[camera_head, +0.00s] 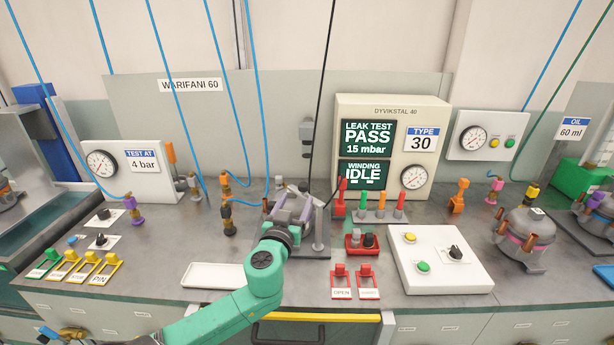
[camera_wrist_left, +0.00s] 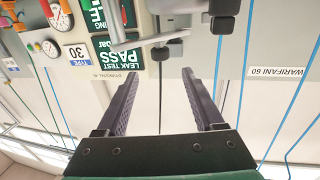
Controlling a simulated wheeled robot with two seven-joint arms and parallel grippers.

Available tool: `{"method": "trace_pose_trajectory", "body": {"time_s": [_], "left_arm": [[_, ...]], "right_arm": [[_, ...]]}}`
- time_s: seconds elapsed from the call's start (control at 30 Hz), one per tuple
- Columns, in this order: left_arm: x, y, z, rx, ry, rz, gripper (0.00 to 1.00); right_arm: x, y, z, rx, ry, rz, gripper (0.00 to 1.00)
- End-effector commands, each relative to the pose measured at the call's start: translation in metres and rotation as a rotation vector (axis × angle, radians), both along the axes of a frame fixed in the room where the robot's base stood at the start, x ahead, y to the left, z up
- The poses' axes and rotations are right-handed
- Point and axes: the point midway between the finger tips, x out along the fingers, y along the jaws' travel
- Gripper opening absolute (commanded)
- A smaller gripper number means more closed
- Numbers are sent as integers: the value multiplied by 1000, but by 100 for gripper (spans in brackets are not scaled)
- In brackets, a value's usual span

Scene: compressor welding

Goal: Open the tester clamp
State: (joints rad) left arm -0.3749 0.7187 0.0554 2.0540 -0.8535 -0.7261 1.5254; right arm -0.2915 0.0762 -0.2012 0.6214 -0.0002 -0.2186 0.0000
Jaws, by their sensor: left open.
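The tester clamp stands at the middle of the bench, by the compressor station. Its grey upright (camera_head: 319,232) shows just right of my left gripper, and the gripper and wrist hide much of the rest. In the left wrist view, which is upside down, a grey clamp arm (camera_wrist_left: 142,41) with dark ends crosses just beyond the fingers. My left gripper (camera_head: 292,208) is open, with a clear gap between its two dark fingers (camera_wrist_left: 160,76). I see nothing held between them. I cannot tell whether a finger touches the clamp. My right gripper is not in view.
The tester box (camera_head: 430,112) behind reads PASS and IDLE. Colored handles (camera_head: 381,205), a red tray (camera_head: 361,244) and a white control box (camera_head: 440,270) stand to the right. A white tray (camera_head: 212,275) lies to the left. Hoses and a black cable hang nearby.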

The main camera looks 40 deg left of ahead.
Motion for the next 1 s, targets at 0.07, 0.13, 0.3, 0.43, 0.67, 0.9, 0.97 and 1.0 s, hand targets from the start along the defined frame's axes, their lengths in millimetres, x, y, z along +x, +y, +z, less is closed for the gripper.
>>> {"method": "trace_pose_trajectory", "body": {"time_s": [0.07,0.13,0.3,0.43,0.67,0.9,0.97,1.0], "left_arm": [[20,10,6,6,-1,0,69],[36,18,6,5,-1,2,69],[73,36,5,2,-1,2,69],[92,45,3,0,-1,3,69],[102,50,1,-1,2,1,69],[102,50,0,-1,2,1,31],[102,50,1,-1,2,1,8],[102,50,1,-1,2,1,0]], "right_arm": [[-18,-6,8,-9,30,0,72],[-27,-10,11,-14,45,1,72],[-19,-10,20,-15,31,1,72],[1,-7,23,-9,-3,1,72],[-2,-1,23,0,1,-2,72],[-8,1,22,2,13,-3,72],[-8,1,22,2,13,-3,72],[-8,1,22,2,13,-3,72]]}}
